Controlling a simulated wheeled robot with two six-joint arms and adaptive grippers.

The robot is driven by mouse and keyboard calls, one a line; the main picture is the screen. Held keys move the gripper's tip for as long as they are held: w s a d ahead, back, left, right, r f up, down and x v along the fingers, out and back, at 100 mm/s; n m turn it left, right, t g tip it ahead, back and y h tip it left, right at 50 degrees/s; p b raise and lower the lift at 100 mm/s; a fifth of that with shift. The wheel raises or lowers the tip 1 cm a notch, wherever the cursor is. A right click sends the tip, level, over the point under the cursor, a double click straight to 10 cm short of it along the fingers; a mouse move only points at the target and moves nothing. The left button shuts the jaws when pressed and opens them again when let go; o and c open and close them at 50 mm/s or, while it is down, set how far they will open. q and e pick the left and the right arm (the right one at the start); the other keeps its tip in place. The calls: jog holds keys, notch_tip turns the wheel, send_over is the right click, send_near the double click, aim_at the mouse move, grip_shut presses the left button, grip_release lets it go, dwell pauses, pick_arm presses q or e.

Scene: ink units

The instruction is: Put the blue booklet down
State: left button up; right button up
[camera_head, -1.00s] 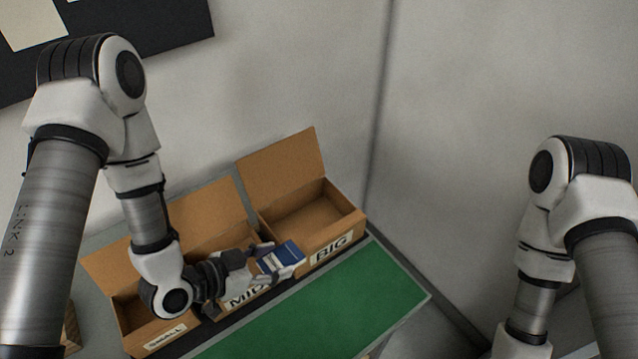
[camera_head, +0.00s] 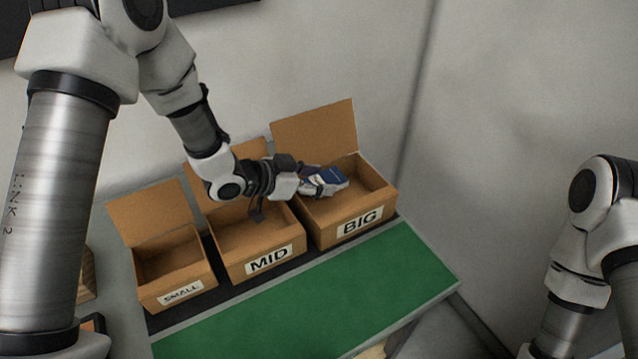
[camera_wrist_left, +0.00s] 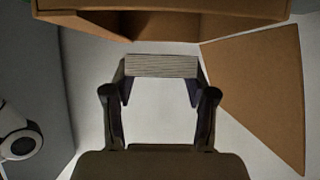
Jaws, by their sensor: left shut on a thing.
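The blue booklet (camera_head: 328,178) has a white patch on its cover. My left gripper (camera_head: 312,187) is shut on it and holds it over the left part of the opening of the box labelled BIG (camera_head: 327,236). In the left wrist view the booklet (camera_wrist_left: 162,66) shows its pale page edge between the two fingers (camera_wrist_left: 160,95). The box wall and an open flap (camera_wrist_left: 262,85) lie beyond it. The exact height of the booklet above the box floor is hard to tell. My right arm is at the right edge, its gripper out of the picture.
Boxes labelled MID (camera_head: 240,268) and SMALL (camera_head: 150,292) stand to the left of BIG, their lids raised at the back. A green mat (camera_head: 310,300) in front of the boxes is clear. The wall is close behind.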

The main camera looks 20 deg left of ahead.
pick_arm(q)
jog(key=w+f, duration=0.2)
jog(key=f, duration=0.1)
jog(key=shift+w+f+p, duration=0.15)
jog(key=shift+p, duration=0.25)
jog(key=shift+f, duration=0.35)
jog(key=shift+s, duration=0.2)
jog(key=shift+f, duration=0.1)
jog(key=shift+f+b, duration=0.4)
jog(key=shift+f, duration=0.15)
jog(key=o, duration=1.2)
jog(key=shift+c, duration=0.2)
